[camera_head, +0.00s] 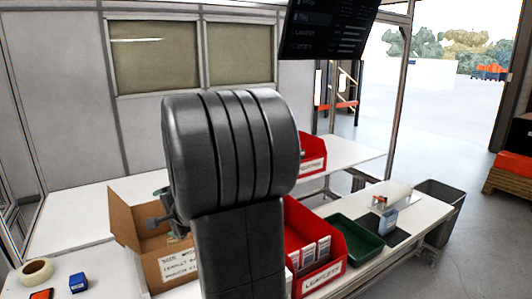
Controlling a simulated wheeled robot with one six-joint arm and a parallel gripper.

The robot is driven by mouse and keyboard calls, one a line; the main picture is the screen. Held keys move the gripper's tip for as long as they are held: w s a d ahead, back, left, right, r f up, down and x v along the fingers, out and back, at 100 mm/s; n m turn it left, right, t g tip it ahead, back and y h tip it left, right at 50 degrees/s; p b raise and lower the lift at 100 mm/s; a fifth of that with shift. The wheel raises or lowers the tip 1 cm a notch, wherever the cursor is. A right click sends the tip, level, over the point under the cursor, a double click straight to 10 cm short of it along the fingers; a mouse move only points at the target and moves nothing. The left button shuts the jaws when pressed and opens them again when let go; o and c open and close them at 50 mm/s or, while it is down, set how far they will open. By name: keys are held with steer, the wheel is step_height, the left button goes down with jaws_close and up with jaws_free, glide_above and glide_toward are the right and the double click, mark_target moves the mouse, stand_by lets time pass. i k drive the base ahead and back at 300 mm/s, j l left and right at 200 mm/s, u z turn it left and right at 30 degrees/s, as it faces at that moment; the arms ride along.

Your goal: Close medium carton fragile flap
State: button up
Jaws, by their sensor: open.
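A brown cardboard carton (157,268) stands on the white bench at lower left, with a printed label on its front. Its left flap (123,214) stands up and leans outward. The carton is open at the top; its right side and most of its inside are hidden behind my dark arm. No "fragile" marking is legible. My gripper (160,219) shows only in part beside my arm, over the carton's opening near the raised flap. It is open. I cannot tell whether it touches the flap.
A red bin (322,280) with white boxes and a green tray (353,241) stand right of my arm. Another red bin (314,165) is behind. A tape roll (36,271) and blue box (78,283) lie at lower left. A screen (328,28) hangs above.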

mark_target(121, 221)
steer(key=l, duration=0.45)
steer(key=i+l, duration=0.15)
steer(key=l, duration=0.25)
steer(key=u, duration=1.6)
steer(key=i, duration=0.4)
steer(key=k+j, duration=0.2)
steer(key=k, duration=0.15)
